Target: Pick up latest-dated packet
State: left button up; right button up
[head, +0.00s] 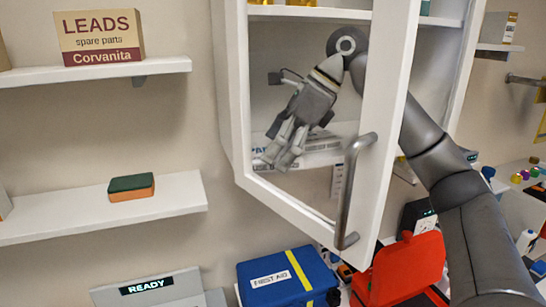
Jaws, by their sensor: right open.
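My right gripper (278,157) shows through the framed door of a white wall cabinet, its fingers apart and pointing down to the left. White packets with blue print (270,167) lie low in the cabinet, right at the fingertips. The fingers hide part of them, and I cannot tell whether they touch. Partial lettering shows, but I cannot read any date. My left gripper is not in view.
The cabinet door (374,150) with its grey handle (351,190) stands in front of my right arm. A blue first aid box (275,285) and a red-orange container (405,270) are below. A sponge (131,187) and LEADS box (99,36) sit on left shelves.

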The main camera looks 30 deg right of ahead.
jog(key=c, duration=1.3)
jog(key=shift+s, duration=0.1)
